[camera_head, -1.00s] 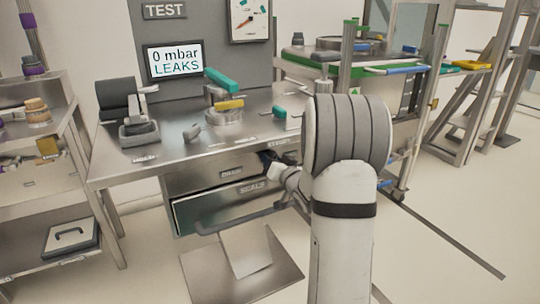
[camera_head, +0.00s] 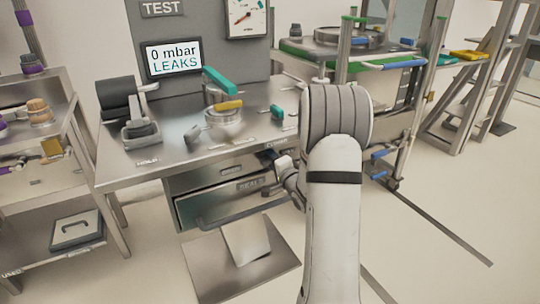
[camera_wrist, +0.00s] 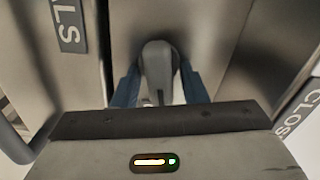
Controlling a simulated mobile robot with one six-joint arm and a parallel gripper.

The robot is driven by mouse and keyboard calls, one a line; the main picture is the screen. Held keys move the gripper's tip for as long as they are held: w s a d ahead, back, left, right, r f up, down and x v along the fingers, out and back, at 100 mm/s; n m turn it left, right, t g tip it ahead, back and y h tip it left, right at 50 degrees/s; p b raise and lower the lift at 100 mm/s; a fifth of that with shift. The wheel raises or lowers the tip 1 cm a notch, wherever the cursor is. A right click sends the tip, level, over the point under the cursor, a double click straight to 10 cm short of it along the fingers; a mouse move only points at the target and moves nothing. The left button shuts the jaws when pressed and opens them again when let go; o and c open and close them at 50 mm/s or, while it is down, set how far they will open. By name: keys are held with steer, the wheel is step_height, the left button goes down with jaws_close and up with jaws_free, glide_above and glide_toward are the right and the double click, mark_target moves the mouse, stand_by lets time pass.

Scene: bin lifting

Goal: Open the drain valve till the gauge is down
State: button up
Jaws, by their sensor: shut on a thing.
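A round dial gauge (camera_head: 246,18) with a red needle hangs on the grey panel. The screen beside it (camera_head: 173,58) reads "0 mbar LEAKS". My gripper (camera_head: 271,156) is low at the front of the bench, near the drawers, partly hidden by my arm. In the wrist view its blue fingers (camera_wrist: 160,88) are shut on a grey rounded handle (camera_wrist: 158,62), one on each side. A partly cut label (camera_wrist: 300,115) reading "CLOS" is at the right. I cannot tell whether this handle is the drain valve.
The drawer marked SEALS (camera_head: 215,203) is just below my gripper. The bench top (camera_head: 160,172) holds a clamp-like fixture (camera_head: 137,130) and a round metal part with a yellow piece (camera_head: 226,115). A shelf rack (camera_head: 75,195) stands left, a cart (camera_head: 400,65) right.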

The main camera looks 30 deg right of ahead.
steer(key=shift+a+f+m+p, duration=0.15)
steer(key=shift+m+p, duration=0.35)
steer(key=shift+m, duration=0.6)
steer(key=o, duration=0.6)
steer(key=shift+s, duration=0.15)
steer(key=s+p, duration=0.1)
steer(key=s, duration=0.6)
steer(key=shift+s+d, duration=0.2)
steer(key=shift+s, duration=0.05)
